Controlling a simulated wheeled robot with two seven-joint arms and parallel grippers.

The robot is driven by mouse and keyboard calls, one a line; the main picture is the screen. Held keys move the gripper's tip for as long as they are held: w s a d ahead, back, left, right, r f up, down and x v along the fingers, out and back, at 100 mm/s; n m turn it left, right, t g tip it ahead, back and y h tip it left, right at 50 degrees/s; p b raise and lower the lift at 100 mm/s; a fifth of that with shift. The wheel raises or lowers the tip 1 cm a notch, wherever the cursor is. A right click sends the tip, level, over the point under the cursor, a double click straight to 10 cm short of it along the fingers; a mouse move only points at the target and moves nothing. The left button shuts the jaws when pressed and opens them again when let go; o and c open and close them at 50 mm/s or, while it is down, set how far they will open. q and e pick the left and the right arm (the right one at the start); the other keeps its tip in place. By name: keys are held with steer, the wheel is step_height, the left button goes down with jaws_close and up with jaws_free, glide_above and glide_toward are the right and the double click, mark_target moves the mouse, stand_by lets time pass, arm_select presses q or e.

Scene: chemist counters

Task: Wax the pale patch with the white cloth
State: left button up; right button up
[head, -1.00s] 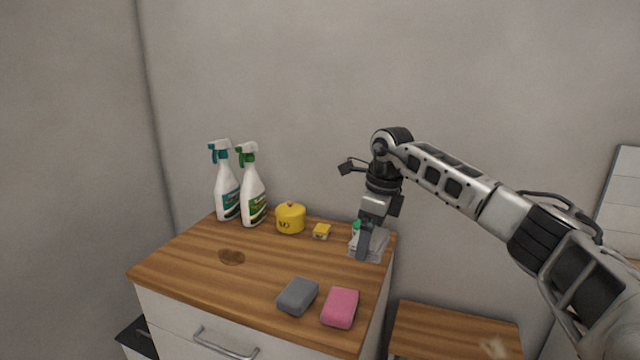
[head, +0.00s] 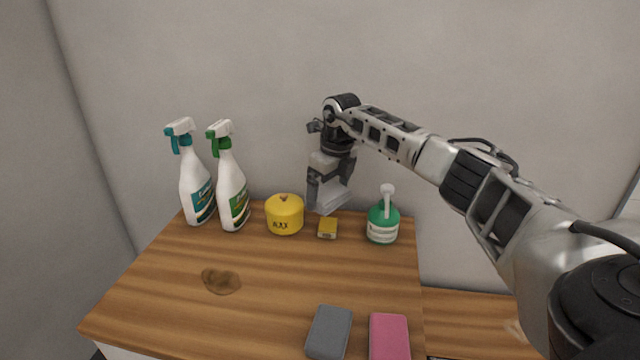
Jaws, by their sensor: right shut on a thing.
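My right gripper (head: 322,196) is shut on the folded white cloth (head: 333,202), which looks pale grey here. It holds the cloth behind the small yellow box, at the back of the wooden counter; the cloth seems to be off the top, though the gap is hard to judge. The yellow wax pot (head: 284,215) stands just left of the cloth, lid on. A pale patch (head: 516,331) shows faintly on the lower wooden top at the right, partly hidden by my right arm. My left gripper is out of view.
Two spray bottles (head: 198,180) (head: 232,185) stand at the back left. A small yellow box (head: 327,228) and a green bottle (head: 382,224) stand right of the pot. A brown stain (head: 221,281), grey sponge (head: 329,332) and pink sponge (head: 389,338) lie nearer. The counter's middle is clear.

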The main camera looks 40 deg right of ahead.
mark_target(331, 193)
step_height(331, 193, down, 3)
steer(key=b, duration=0.2)
steer(key=shift+s+f+b, duration=0.1)
steer(key=shift+f+b, duration=0.1)
steer(key=shift+b, duration=0.1)
steer(key=shift+f+b, duration=1)
steer(key=shift+f, duration=0.05)
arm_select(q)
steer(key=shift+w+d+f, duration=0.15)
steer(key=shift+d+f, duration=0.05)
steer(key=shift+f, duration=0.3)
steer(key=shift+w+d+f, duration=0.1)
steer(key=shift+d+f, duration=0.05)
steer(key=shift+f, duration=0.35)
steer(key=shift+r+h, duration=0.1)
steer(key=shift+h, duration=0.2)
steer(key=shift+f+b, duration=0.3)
arm_select(e)
steer(key=shift+f, duration=0.55)
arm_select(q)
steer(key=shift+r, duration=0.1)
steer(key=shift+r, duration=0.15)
arm_select(e)
steer(key=shift+f, duration=0.1)
